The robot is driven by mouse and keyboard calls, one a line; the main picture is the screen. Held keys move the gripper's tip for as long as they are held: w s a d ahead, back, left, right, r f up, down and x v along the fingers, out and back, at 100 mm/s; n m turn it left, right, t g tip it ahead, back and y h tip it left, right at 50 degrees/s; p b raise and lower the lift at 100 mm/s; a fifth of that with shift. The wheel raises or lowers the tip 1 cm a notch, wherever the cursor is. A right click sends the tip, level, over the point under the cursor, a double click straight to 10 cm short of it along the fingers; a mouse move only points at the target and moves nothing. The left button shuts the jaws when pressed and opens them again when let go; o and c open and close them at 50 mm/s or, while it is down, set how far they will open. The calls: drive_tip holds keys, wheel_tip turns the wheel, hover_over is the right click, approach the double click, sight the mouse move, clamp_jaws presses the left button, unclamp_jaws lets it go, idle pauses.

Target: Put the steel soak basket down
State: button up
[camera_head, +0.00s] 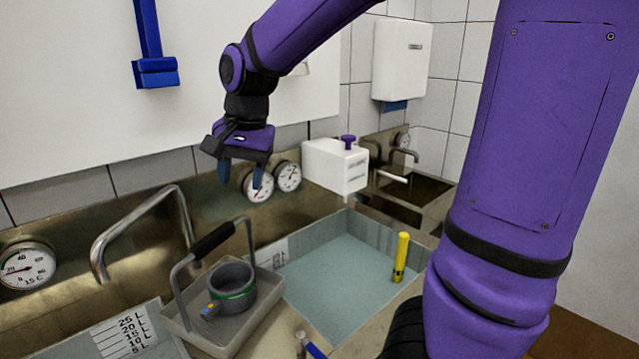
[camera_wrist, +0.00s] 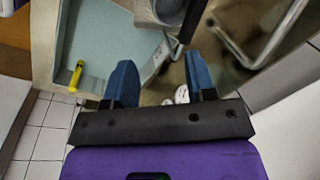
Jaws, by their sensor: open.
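The steel soak basket (camera_head: 262,310) is a shallow grey tray with an upright bail handle and a black grip (camera_head: 213,241). It stands level between the two water basins. A grey round mould (camera_head: 233,284) with a green band sits inside it. My gripper (camera_head: 240,185) is open and empty, above and behind the basket, apart from its handle. In the wrist view my gripper's blue fingers (camera_wrist: 160,78) are spread with nothing between them. The mould (camera_wrist: 160,12) and the dark handle grip (camera_wrist: 193,20) show at the top edge there. What lies under the basket is hidden.
A right basin (camera_head: 345,275) holds water and a yellow float (camera_head: 401,257). A left basin (camera_head: 125,335) has a litre scale. A curved steel tap (camera_head: 140,225), dial gauges (camera_head: 258,186) and a white box (camera_head: 335,167) stand along the back. Space around my gripper looks clear.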

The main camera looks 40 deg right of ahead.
drive_tip(key=s+d+r+n+t, duration=0.1)
drive_tip(key=s+n, duration=0.3)
drive_tip(key=s, duration=0.5)
drive_tip(key=s+d+r+n+t+h, duration=0.1)
drive_tip(key=s+n, duration=0.3)
drive_tip(key=s, duration=0.5)
drive_tip(key=shift+d+r+n+t, duration=0.4)
drive_tip(key=shift+r+t, duration=0.35)
drive_tip(key=shift+t, duration=0.15)
drive_tip(key=shift+s, duration=0.1)
